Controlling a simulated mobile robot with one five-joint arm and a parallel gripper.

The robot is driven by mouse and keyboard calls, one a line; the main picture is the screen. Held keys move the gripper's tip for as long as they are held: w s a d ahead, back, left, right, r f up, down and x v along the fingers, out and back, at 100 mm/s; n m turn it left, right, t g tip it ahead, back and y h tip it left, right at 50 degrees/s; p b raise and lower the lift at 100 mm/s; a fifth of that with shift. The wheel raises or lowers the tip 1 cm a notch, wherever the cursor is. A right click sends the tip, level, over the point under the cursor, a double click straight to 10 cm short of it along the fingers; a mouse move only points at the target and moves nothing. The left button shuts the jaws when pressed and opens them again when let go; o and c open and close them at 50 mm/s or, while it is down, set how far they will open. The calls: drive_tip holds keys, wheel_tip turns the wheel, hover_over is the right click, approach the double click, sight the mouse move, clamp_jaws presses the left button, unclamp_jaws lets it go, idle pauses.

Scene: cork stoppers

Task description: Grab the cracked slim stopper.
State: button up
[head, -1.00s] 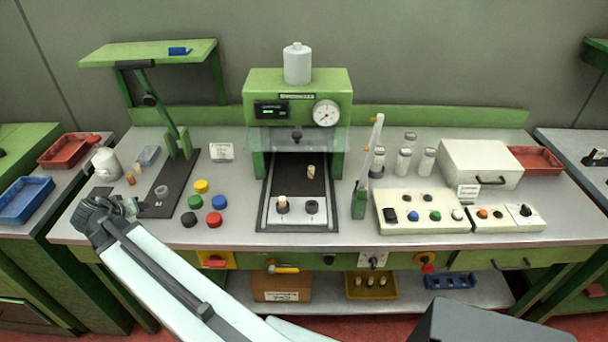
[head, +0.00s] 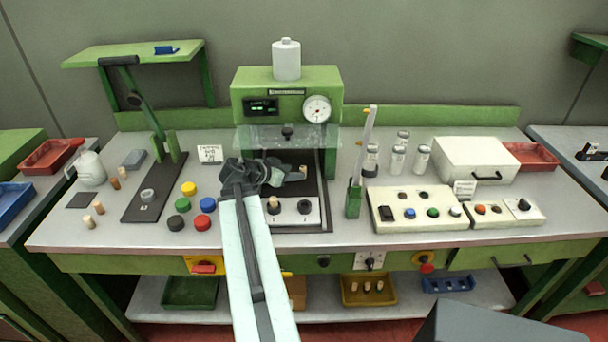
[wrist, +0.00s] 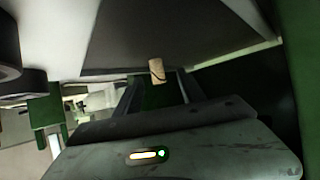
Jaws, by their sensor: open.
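A slim tan cork stopper (head: 303,170) stands on the dark plate under the green press. In the wrist view the stopper (wrist: 156,70) shows a dark curved line across its lower part, which looks like a crack. My gripper (head: 291,173) is open and reaches in from the left, close to this stopper. In the wrist view the stopper shows ahead, in line with the gap between the fingers; it appears free of them.
The press (head: 288,93) and its clear guard (head: 330,137) stand above my gripper. A green holder with a tall stick (head: 355,195) is at the right. Coloured caps (head: 189,188) and several corks (head: 99,207) lie left. A yellow bin (head: 369,289) below holds corks.

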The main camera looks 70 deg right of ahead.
drive_tip(key=b+x, duration=0.2)
drive_tip(key=x, duration=0.3)
drive_tip(key=shift+s+d+f, duration=0.15)
drive_tip(key=shift+s+d, duration=0.1)
drive_tip(key=shift+d, duration=0.05)
clamp_jaws()
